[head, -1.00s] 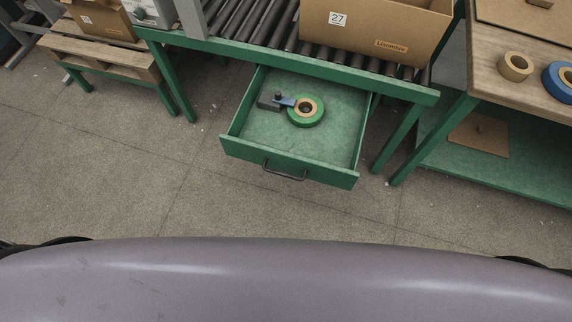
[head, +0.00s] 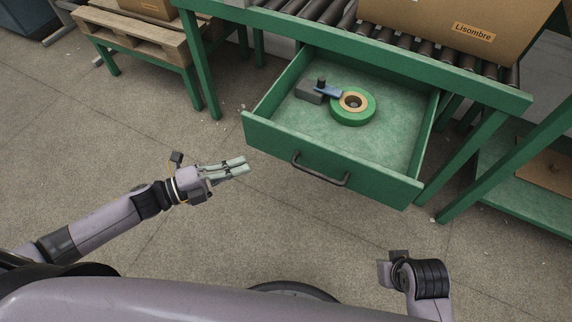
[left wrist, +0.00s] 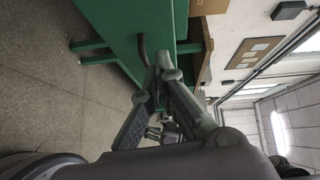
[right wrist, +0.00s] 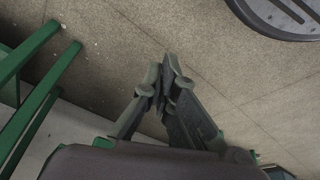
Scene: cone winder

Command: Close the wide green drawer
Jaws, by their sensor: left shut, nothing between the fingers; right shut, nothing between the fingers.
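The wide green drawer (head: 325,163) stands pulled out from under the roller table in the head view, with a dark bar handle (head: 321,171) on its front. A green tape roll (head: 366,112) and a small grey and blue tool (head: 312,92) lie inside. My left gripper (head: 245,168) is shut and empty, to the left of the drawer front and apart from it. The left wrist view shows its closed fingers (left wrist: 162,72) with the green front and handle (left wrist: 143,50) beyond. My right gripper's fingers (right wrist: 163,75) are shut over bare floor in the right wrist view; the head view hides them.
The green roller table (head: 460,84) carries a cardboard box (head: 440,25) above the drawer. A wooden pallet (head: 135,38) on a green stand is at the upper left. A green shelf (head: 500,185) stands at the right. The floor before the drawer is clear.

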